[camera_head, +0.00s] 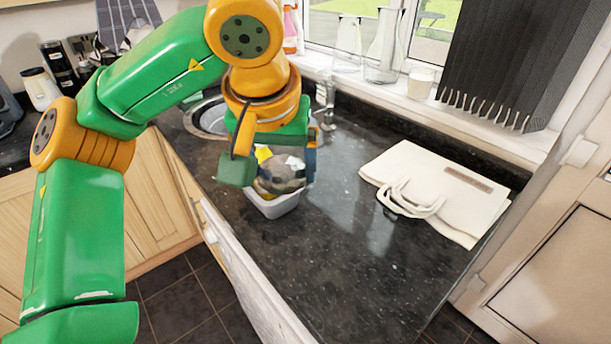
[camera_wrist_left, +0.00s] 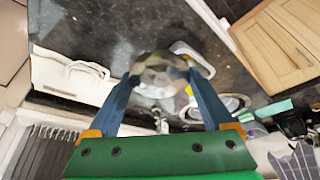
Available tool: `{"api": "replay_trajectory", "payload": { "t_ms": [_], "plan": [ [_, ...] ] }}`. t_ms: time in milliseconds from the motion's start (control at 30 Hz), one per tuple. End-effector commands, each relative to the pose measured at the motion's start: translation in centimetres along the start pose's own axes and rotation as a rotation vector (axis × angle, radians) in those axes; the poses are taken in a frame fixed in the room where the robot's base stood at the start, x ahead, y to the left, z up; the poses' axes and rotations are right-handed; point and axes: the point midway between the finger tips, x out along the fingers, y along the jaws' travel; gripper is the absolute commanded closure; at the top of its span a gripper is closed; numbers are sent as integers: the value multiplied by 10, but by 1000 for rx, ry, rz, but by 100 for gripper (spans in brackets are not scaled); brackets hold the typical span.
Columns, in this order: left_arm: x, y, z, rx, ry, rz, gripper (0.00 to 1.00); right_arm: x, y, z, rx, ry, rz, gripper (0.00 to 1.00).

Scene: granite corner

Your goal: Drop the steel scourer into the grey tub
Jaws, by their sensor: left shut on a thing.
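The steel scourer (camera_head: 281,174) is a shiny, roundish grey ball. My left gripper (camera_head: 277,168) is shut on it and holds it over the grey tub (camera_head: 270,210). In the left wrist view the scourer (camera_wrist_left: 160,72) sits between the two blue fingertips (camera_wrist_left: 160,75). The tub stands on the dark counter, and a corner of it shows beyond the scourer in the wrist view (camera_wrist_left: 183,47). Something yellow shows at the tub, partly hidden by the gripper and scourer. My right gripper is in neither view.
A cream bag (camera_head: 438,188) lies on the dark counter (camera_head: 325,255) to the right. The sink (camera_head: 208,118) and tap (camera_head: 326,98) are behind the tub. Glass vessels (camera_head: 384,48) and a white cup (camera_head: 420,83) stand on the windowsill. The counter's front middle is clear.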

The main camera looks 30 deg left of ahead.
Motion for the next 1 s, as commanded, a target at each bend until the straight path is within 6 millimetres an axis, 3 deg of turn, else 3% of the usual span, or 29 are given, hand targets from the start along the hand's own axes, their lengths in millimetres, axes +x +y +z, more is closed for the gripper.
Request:
{"api": "replay_trajectory", "payload": {
  "t_ms": [267, 400, 600, 733, 1000],
  "plan": [
    [70, -17, -58, -7, -14, -1, 75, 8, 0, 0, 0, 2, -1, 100],
    [107, -24, -74, -4, -9, -5, 75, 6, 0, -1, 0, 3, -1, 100],
    [138, -29, -83, -3, -6, -5, 75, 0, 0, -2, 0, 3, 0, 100],
    [164, -29, -75, 1, -3, -4, 75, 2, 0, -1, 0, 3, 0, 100],
    [169, -28, -72, -1, 0, -2, 75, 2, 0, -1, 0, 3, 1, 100]
  ]
}}
